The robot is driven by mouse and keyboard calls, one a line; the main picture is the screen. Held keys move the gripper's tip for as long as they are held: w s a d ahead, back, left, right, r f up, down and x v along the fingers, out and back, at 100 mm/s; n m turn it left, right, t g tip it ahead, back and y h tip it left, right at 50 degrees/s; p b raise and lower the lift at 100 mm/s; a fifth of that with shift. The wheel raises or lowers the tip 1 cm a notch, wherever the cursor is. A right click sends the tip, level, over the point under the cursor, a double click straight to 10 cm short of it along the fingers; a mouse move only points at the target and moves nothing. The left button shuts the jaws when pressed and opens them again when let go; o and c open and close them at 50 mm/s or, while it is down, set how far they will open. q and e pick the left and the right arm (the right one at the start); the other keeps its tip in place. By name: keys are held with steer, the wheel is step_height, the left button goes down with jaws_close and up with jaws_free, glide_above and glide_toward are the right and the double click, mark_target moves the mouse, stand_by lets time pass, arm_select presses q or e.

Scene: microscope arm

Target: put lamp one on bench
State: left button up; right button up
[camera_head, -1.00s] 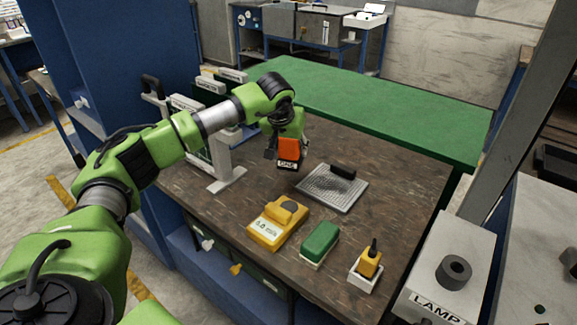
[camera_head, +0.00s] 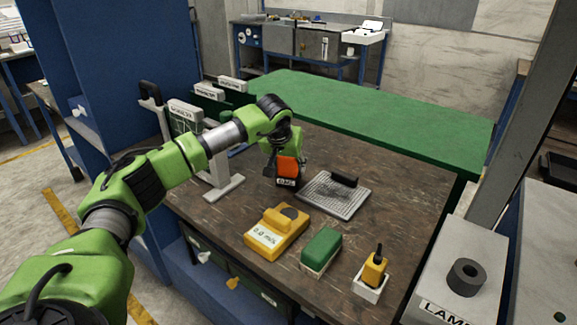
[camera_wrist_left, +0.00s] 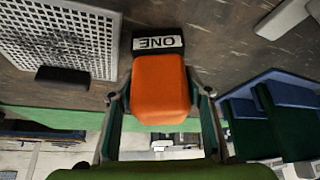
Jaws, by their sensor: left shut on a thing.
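Lamp one is an orange block (camera_head: 288,167) on a black base with a white label reading ONE. My left gripper (camera_head: 274,160) is shut on it from above, at the brown bench top (camera_head: 400,190). In the left wrist view, the orange block (camera_wrist_left: 160,88) sits upright between the two fingers (camera_wrist_left: 160,100), with the ONE label facing away from me. The base is very low over the bench; I cannot tell whether it touches. My right gripper is not in view.
A perforated metal plate (camera_head: 335,200) with a black handle lies just right of the lamp. A yellow meter (camera_head: 276,232), a green block (camera_head: 321,250) and a small yellow device (camera_head: 372,272) are nearer. A grey stand (camera_head: 222,188) is at left; bare bench lies between.

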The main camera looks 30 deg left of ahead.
arm_select(q)
steer(key=o, duration=1.3)
steer(key=shift+f, duration=0.15)
steer(key=shift+r+p, duration=0.4)
steer(key=shift+r, duration=0.15)
steer(key=p+v, duration=0.7)
steer(key=v, duration=0.4)
steer(key=shift+s, duration=0.2)
steer(key=shift+d+r, duration=0.1)
